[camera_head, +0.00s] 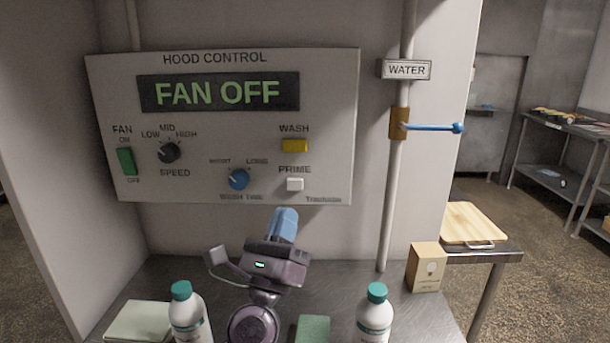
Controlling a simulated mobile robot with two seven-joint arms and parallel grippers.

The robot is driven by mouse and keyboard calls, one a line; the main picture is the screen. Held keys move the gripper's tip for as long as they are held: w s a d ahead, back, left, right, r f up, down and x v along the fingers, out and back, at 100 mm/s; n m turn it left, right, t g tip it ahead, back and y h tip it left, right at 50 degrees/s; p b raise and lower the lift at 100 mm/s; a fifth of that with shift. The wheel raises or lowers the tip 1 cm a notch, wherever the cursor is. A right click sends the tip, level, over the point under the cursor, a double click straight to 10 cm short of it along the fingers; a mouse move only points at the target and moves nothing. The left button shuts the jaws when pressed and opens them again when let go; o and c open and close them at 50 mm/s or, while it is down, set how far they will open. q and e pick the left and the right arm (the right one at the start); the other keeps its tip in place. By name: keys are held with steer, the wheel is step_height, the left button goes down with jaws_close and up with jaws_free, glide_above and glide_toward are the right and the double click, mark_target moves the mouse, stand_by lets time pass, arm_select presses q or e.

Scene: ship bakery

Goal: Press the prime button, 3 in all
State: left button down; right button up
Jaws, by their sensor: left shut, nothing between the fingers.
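The white prime button (295,184) is on the lower right of the hood control panel (330,120), under the label PRIME. The panel display (219,92) reads FAN OFF. My left gripper (287,214) is shut and empty, its blue fingertips pointing up toward the panel. In the picture the tips are just below the prime button; I cannot tell how far they are from the panel. The button is fully visible. The right gripper does not show.
The panel also has a yellow wash button (295,146), a green fan switch (126,161), a black speed knob (169,152) and a blue wash time knob (239,179). A water pipe with a blue lever (435,127) is at right. Bottles (374,318) (187,318) stand on the counter.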

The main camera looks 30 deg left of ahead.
mark_target(295, 184)
arm_select(q)
steer(key=w+a+b, duration=0.1)
steer(key=w+a, duration=0.3)
steer(key=w, duration=0.4)
steer(key=shift+w+a, duration=0.15)
steer(key=shift+a, duration=0.2)
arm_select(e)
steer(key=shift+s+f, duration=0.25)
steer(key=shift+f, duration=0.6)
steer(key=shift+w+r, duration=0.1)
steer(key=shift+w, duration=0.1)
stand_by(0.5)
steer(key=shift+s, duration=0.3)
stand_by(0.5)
arm_select(q)
steer(key=shift+w+a, duration=0.1)
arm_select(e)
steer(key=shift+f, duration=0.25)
